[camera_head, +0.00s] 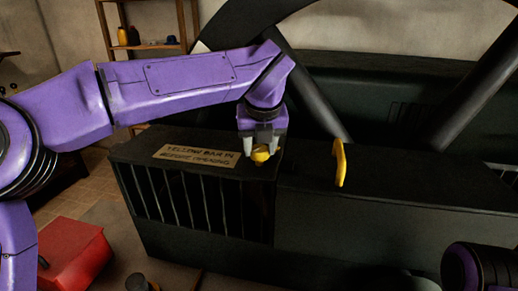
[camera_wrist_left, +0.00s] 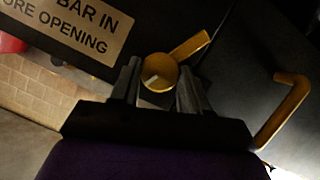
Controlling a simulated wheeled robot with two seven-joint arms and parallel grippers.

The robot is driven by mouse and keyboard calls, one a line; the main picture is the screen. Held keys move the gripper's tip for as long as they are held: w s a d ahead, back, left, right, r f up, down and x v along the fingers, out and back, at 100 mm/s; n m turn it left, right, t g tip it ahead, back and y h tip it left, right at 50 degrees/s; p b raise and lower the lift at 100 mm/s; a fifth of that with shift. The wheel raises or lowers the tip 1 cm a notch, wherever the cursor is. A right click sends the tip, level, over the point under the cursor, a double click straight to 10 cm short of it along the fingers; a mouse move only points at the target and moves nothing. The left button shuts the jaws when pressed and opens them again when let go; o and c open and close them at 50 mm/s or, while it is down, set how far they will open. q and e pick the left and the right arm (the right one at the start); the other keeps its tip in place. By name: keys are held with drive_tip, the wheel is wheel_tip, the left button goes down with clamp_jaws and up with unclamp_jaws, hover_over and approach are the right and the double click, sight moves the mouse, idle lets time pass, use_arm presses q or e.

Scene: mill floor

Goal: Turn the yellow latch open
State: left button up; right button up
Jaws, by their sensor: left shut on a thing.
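The yellow latch (camera_head: 261,154) sits on top of the dark machine housing (camera_head: 300,195), close to the edge of its slatted section. In the left wrist view the latch (camera_wrist_left: 160,73) has a round knob and a short bar pointing up and right. My left gripper (camera_head: 262,150) points down from above and is shut on the latch's knob, with one finger on each side. My right gripper is not in view; only part of my right arm shows at the lower right.
A yellow handle (camera_head: 340,163) stands on the housing to the right of the latch. A label plate (camera_head: 195,156) reads "YELLOW BAR IN BEFORE OPENING". A large dark spoked wheel (camera_head: 310,85) rises behind. A red box (camera_head: 72,254) is on the floor at left; shelves (camera_head: 150,45) stand behind.

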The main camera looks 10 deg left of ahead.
use_arm(q)
drive_tip(key=n+y, duration=0.1)
drive_tip(key=n, duration=0.1)
drive_tip(key=n+g, duration=0.1)
drive_tip(key=n, duration=0.2)
drive_tip(key=shift+w+d+y, duration=0.1)
drive_tip(key=shift+d+y, duration=0.05)
drive_tip(key=shift+y, duration=0.25)
idle(0.3)
drive_tip(key=o, duration=1.1)
drive_tip(key=shift+w+f, duration=0.1)
drive_tip(key=shift+c, duration=0.2)
drive_tip(key=v, duration=1)
drive_tip(key=shift+r+p, duration=0.3)
drive_tip(key=shift+p, duration=0.1)
drive_tip(key=shift+w, duration=0.1)
